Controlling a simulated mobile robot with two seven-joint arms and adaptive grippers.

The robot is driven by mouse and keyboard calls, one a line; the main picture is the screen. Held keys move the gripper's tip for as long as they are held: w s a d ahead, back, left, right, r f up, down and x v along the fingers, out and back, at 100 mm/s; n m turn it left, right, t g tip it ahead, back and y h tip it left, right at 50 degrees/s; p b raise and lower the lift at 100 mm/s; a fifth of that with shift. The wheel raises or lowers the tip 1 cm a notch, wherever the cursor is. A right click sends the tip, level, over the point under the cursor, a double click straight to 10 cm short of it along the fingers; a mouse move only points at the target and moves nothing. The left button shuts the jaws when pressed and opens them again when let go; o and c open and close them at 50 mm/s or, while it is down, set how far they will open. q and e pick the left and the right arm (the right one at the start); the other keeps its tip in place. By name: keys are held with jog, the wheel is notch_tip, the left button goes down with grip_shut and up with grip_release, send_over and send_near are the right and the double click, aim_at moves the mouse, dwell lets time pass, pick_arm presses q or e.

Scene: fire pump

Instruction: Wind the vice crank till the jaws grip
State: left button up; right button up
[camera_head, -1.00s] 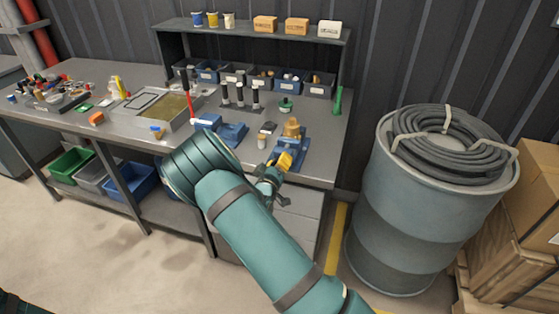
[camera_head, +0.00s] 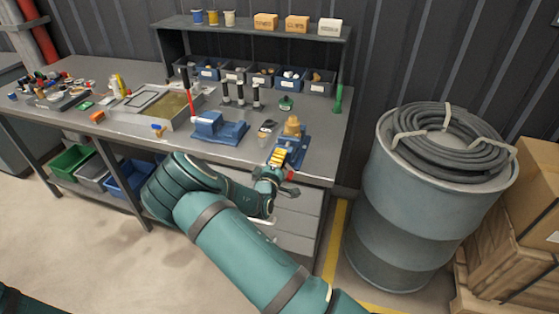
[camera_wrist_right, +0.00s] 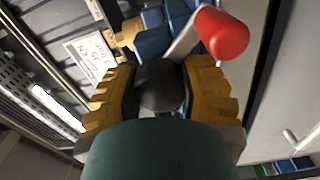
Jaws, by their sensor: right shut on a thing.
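The blue vice (camera_head: 296,146) stands at the right front corner of the workbench, with a brass fitting (camera_head: 292,126) upright on it. My right gripper (camera_head: 278,158) is at the vice's front end. In the right wrist view, its ridged yellow fingers (camera_wrist_right: 160,88) are shut around a dark round part (camera_wrist_right: 158,84) of the crank. The pale crank arm (camera_wrist_right: 183,44) runs up and right from there to a red knob (camera_wrist_right: 222,33). The jaws' gap cannot be made out. My left gripper is out of view.
Another blue fixture (camera_head: 218,130) sits left of the vice, with a small container (camera_head: 266,126) between them. Drawers (camera_head: 300,212) lie under the bench's right end. A blue drum (camera_head: 410,215) with coiled hose (camera_head: 448,140) stands to the right.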

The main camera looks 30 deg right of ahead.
dwell(0.4)
jog(key=o, duration=1.2)
jog(key=shift+s+a, duration=0.1)
jog(key=v, duration=1.1)
jog(key=shift+s+a, duration=0.25)
jog(key=shift+s, duration=0.05)
